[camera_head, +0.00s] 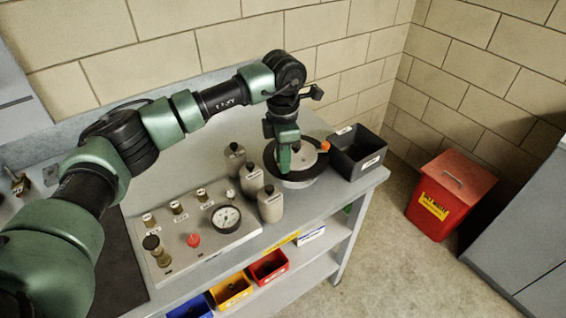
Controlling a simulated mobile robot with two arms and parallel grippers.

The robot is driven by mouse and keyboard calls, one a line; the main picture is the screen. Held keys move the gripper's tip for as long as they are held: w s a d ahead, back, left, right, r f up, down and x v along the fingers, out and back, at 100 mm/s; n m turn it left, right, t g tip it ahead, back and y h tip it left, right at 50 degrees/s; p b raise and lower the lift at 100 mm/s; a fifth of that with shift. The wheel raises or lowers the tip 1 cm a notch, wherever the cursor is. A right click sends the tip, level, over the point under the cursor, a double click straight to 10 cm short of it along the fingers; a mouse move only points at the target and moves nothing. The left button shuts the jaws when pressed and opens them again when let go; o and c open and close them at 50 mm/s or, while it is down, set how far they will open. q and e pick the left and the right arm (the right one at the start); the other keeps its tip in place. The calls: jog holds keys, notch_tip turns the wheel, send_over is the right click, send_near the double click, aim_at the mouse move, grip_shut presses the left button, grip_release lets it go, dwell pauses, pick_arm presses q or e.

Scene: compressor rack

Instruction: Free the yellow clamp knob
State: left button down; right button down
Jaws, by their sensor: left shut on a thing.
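A round pot (302,183) with a wide black rim and a pale lid stands at the right end of the bench. My left gripper (284,167) points down over the left part of the lid. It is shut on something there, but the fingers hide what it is. I cannot make out a yellow clamp knob on the pot. An orange knob (325,146) shows at the lid's right edge, apart from the gripper. My right gripper is not in view.
A dark open bin (374,138) stands close to the pot's right. Several grey bottles (271,206) stand to its left, beside a panel (216,250) with a gauge and knobs. A red waste can (452,200) stands on the floor at right. Coloured bins sit below the bench.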

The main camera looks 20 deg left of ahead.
pick_arm(q)
jog(key=n+b, duration=0.1)
jog(key=n, duration=0.3)
jog(key=shift+n, duration=0.3)
jog(key=shift+r+n+b, duration=0.15)
jog(key=shift+n+b, duration=0.5)
jog(key=shift+n, duration=0.85)
jog(key=shift+w, duration=0.1)
jog(key=c, duration=1.3)
grip_release()
jog(key=shift+o, duration=0.2)
notch_tip(320, 180, up, 8)
jog(key=shift+f+b, duration=0.15)
jog(key=shift+b, duration=0.55)
